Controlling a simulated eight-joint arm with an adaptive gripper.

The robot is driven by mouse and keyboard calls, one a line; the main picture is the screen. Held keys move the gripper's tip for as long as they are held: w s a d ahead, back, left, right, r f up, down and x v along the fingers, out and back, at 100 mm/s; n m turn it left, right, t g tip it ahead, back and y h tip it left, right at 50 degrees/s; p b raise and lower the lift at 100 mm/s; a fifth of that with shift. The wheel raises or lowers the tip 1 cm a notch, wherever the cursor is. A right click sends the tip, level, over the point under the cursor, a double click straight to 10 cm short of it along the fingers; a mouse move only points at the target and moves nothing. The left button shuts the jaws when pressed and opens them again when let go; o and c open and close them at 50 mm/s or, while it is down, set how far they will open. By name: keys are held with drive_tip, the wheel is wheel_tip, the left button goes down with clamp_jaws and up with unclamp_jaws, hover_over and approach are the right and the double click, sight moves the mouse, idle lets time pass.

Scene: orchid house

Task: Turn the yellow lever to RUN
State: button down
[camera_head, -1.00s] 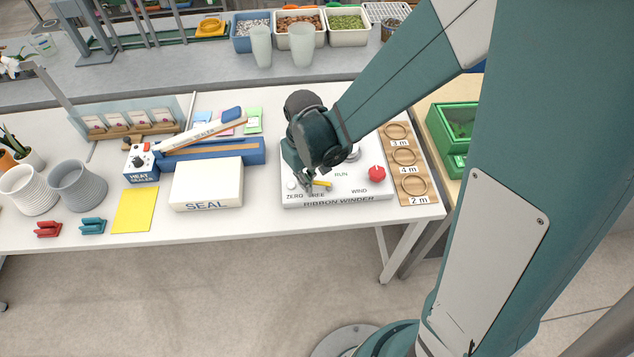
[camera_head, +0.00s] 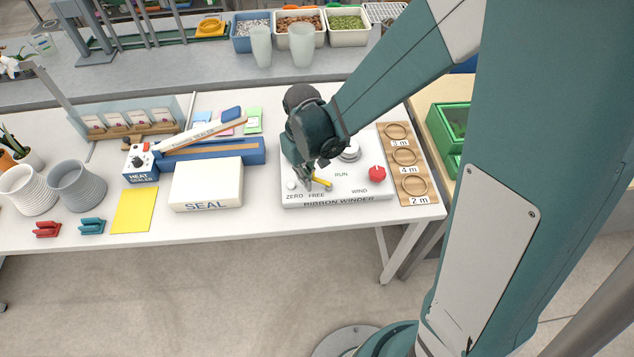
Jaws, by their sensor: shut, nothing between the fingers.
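The ribbon winder (camera_head: 345,192) is a white box on the table with the labels ZERO, FREE, RUN and WIND. Its yellow lever (camera_head: 322,183) shows between FREE and RUN, slanting down to the right. My gripper (camera_head: 306,182) is shut and empty, with its tips low over the winder at the left end of the lever. I cannot tell whether the tips touch the lever. The lever's left end and the back left of the winder are hidden behind my gripper and wrist.
A red knob (camera_head: 377,173) and a white button (camera_head: 292,185) stand on the winder. A wooden board with rings (camera_head: 408,195) lies to the right. A white SEAL box (camera_head: 206,180) and the heat sealer (camera_head: 141,165) are to the left.

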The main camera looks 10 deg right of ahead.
drive_tip(key=shift+w, duration=0.15)
drive_tip(key=shift+w+d, duration=0.3)
drive_tip(key=shift+w, duration=0.6)
drive_tip(key=shift+w+d, duration=0.15)
drive_tip(key=shift+w, duration=0.1)
drive_tip(key=shift+w+d+b, duration=0.4)
drive_tip(key=shift+w, duration=0.25)
drive_tip(key=shift+a, duration=0.15)
idle(0.3)
drive_tip(key=shift+a, duration=0.35)
idle(0.3)
